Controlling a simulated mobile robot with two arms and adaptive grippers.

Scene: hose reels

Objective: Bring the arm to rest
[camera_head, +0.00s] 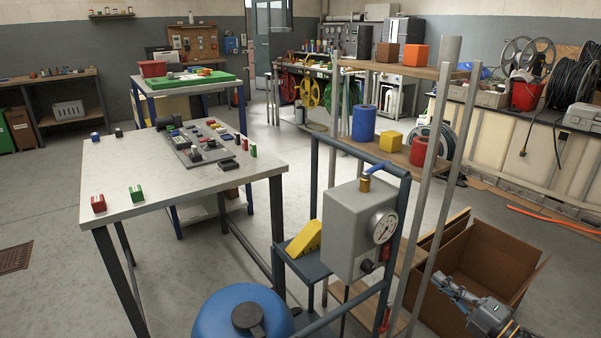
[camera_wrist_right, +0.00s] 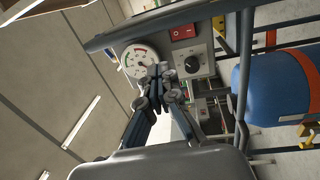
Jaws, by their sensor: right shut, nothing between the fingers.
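My right gripper (camera_head: 447,286) is at the lower right of the head view, in front of the open cardboard box and to the right of the blue-framed cart. In the right wrist view the right gripper (camera_wrist_right: 160,88) shows with its fingers together and nothing between them. Behind the fingers in that view are the cart's round gauge (camera_wrist_right: 139,60) and a grey panel with a black knob (camera_wrist_right: 194,65); the fingers overlap the gauge's lower edge in the picture. I cannot tell the distance between them. My left gripper is in neither view.
The cart's grey box (camera_head: 350,232) and blue tank (camera_head: 240,312) stand at front centre. A shelf (camera_head: 385,150) with coloured blocks and cylinders rises behind. The cardboard box (camera_head: 480,255) lies on the floor at right. A white table (camera_head: 120,175) is at left.

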